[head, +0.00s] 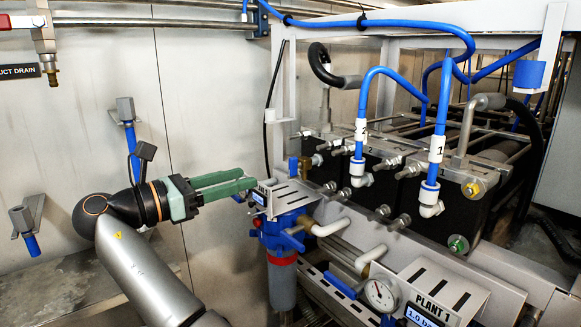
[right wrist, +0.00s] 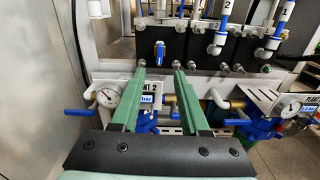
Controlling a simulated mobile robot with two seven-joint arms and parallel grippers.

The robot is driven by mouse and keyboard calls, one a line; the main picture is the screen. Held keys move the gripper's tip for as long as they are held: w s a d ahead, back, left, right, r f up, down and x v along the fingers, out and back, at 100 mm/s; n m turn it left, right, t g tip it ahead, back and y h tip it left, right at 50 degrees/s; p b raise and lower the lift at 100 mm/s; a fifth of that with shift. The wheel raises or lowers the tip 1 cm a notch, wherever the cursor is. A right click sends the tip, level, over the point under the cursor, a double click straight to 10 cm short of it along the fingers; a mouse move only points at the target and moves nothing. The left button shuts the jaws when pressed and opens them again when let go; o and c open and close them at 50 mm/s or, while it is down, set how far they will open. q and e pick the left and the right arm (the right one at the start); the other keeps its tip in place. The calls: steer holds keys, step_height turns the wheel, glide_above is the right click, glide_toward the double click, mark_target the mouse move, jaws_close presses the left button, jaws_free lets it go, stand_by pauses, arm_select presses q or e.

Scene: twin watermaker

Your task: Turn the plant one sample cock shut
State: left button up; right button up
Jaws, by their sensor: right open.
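My right gripper (head: 246,180) reaches in from the left in the head view, its green fingers level above the blue filter housing. In the right wrist view my right gripper (right wrist: 160,73) is open, with nothing between its fingers. Which lever is the sample cock, I cannot tell. My left gripper is out of view.
The blue filter housing (head: 284,228) is just below my fingers. Blue hoses (head: 366,110) tagged 1 and 2 hang at the right. In the wrist view a gauge (right wrist: 107,96) and another blue lever (right wrist: 82,112) are at left.

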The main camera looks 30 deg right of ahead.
mark_target(289, 166)
steer(key=d, duration=0.7)
steer(key=w+d, duration=0.1)
steer(key=d, duration=0.3)
steer(key=shift+d+b, duration=0.15)
steer(key=shift+b, duration=0.15)
jaws_close()
